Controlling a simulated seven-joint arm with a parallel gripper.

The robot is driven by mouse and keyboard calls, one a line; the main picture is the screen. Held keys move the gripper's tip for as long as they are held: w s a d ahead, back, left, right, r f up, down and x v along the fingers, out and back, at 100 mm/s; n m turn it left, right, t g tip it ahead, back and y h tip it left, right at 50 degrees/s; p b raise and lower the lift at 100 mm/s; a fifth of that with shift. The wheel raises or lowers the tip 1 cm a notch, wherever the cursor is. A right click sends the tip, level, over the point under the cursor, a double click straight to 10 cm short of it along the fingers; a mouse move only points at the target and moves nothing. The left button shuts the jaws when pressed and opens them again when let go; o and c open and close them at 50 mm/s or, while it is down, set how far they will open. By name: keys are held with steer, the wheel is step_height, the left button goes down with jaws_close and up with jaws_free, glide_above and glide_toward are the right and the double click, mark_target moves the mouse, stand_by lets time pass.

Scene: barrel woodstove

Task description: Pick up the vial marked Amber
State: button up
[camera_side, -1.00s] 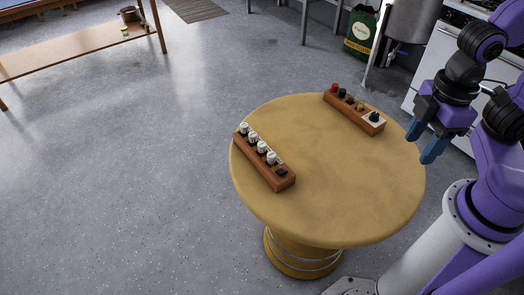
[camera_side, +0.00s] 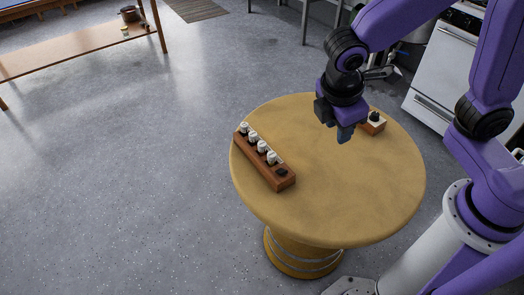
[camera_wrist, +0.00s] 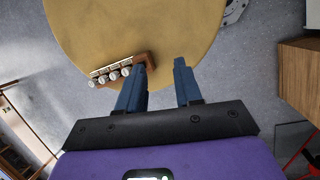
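Several white-capped vials (camera_side: 262,146) stand in a row in a long wooden rack (camera_side: 262,173) at the left of the round table. The rack's near-end slot looks dark, without a white cap. In the wrist view the vials (camera_wrist: 113,75) show left of my fingers, in the rack (camera_wrist: 150,60). No label is readable, so I cannot tell which vial is Amber. My gripper (camera_side: 346,135) hangs above the table, right of the vials and apart from them. In the wrist view my gripper (camera_wrist: 160,78) is open, with nothing between its fingers.
A second wooden rack (camera_side: 374,129) stands at the table's back right, mostly hidden behind my gripper. A dark knob-like piece (camera_side: 375,116) shows on its near end. The middle and front of the round table (camera_side: 340,205) are clear. A white stove (camera_side: 440,75) stands behind.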

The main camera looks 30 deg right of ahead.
steer(key=w+a+f+n+t+h, duration=0.3)
steer(key=w+a+f+n+h, duration=0.35)
steer(key=w+a+f, duration=0.85)
steer(key=n+t+h, duration=0.1)
steer(key=t+h, duration=0.1)
glide_toward(260, 147)
steer(key=x, duration=1.1)
steer(key=shift+w+d, duration=0.2)
steer(key=shift+d, duration=0.05)
steer(key=c, duration=0.6)
